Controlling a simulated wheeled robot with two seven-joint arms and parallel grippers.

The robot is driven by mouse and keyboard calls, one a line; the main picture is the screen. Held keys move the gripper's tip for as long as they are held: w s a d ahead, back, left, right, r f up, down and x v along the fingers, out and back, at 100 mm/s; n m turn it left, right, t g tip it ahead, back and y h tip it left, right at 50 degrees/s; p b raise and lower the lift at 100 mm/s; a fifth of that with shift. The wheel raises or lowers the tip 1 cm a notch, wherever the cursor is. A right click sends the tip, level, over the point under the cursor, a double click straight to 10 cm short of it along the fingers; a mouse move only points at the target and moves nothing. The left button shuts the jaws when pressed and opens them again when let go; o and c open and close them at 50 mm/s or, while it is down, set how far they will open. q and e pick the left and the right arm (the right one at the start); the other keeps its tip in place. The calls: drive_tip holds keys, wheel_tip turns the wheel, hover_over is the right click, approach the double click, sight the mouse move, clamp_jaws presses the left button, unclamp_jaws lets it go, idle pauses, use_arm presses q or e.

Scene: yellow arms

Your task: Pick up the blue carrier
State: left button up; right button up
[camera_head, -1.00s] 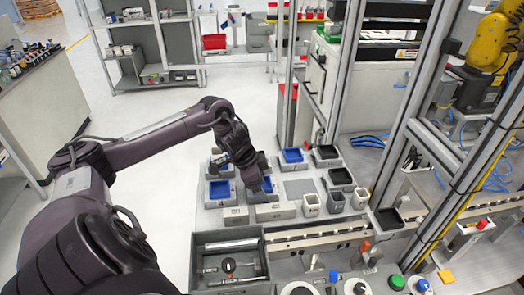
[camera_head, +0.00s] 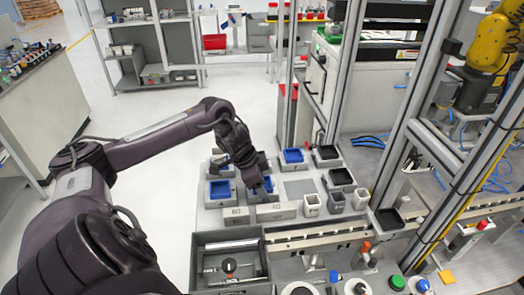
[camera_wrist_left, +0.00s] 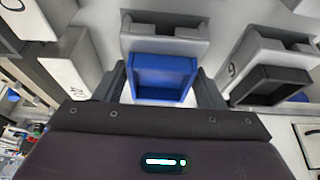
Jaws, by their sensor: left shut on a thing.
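The blue carrier (camera_wrist_left: 163,78) is a small open-topped blue tray between the two fingers of my left gripper in the left wrist view. It sits against a grey holder (camera_wrist_left: 165,38). My left gripper (camera_head: 262,190) is shut on the blue carrier, which shows only partly beside the fingers in the head view. Other blue carriers sit in grey holders: one to the left (camera_head: 219,190) and one to the right (camera_head: 292,156). My right gripper is not in view.
A black carrier in a grey holder (camera_wrist_left: 270,84) stands close on the right in the left wrist view. Grey numbered blocks (camera_head: 275,212), small white cups (camera_head: 311,204) and a grey bin (camera_head: 198,262) stand near the gripper. An empty grey pad (camera_head: 299,188) lies to its right.

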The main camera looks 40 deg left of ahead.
use_arm(q)
drive_tip(key=shift+w+r, duration=0.1)
drive_tip(key=shift+r, duration=0.65)
wheel_tip(320, 180, up, 18)
drive_tip(key=p, duration=0.7)
drive_tip(key=shift+r, duration=0.15)
